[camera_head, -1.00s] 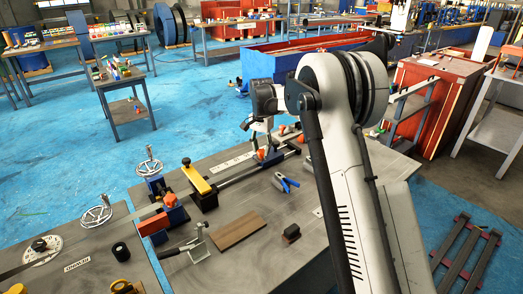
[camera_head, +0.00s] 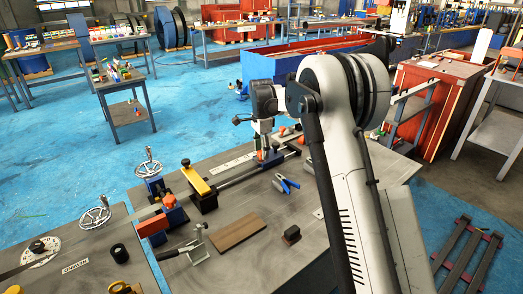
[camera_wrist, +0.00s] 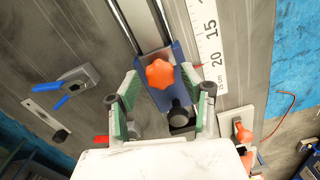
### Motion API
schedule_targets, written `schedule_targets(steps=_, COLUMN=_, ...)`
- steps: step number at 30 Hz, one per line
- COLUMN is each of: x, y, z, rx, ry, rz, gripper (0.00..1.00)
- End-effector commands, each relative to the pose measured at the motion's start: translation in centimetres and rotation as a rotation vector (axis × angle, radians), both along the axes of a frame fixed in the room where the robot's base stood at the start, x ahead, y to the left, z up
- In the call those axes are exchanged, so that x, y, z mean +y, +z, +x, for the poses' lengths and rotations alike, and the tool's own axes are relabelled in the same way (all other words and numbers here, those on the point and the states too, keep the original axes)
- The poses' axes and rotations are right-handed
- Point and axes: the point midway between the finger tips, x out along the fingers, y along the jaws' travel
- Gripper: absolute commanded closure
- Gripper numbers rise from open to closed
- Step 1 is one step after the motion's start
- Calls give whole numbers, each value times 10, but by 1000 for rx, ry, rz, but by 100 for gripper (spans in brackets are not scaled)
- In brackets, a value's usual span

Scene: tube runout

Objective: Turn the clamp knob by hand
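The clamp knob is an orange star-shaped knob (camera_wrist: 160,73) on a blue clamp block (camera_wrist: 166,95) that sits on a rail. In the head view a small orange patch at the gripper's tips looks like the same knob (camera_head: 260,155). My gripper (camera_wrist: 160,80) is open, with its green-padded fingers spread to the left and right of the knob. I see a gap on both sides and nothing held. In the head view my gripper (camera_head: 263,150) points down over the far part of the bench. Whether the fingertips are down at the knob's height is hard to tell.
A white ruler strip (camera_wrist: 207,40) lies right of the rail. Blue-handled pliers (camera_head: 285,183) and a brown board (camera_head: 238,231) lie on the bench. Another orange knob (camera_wrist: 243,133) stands near the right finger. A yellow-topped clamp (camera_head: 196,180) stands further left along the rail.

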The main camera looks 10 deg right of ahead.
Motion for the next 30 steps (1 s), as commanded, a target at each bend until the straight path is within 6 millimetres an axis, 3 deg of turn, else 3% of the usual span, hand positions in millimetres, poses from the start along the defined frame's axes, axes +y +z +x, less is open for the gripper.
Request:
schedule_targets(steps=8, x=0, y=2, z=0, rx=-1, ry=1, rz=0, gripper=57)
schedule_targets(steps=18, x=0, y=20, z=0, rx=-1, ry=1, rz=0, gripper=57)
schedule_targets(steps=30, x=0, y=20, z=0, rx=-1, ry=66, rz=0, gripper=57)
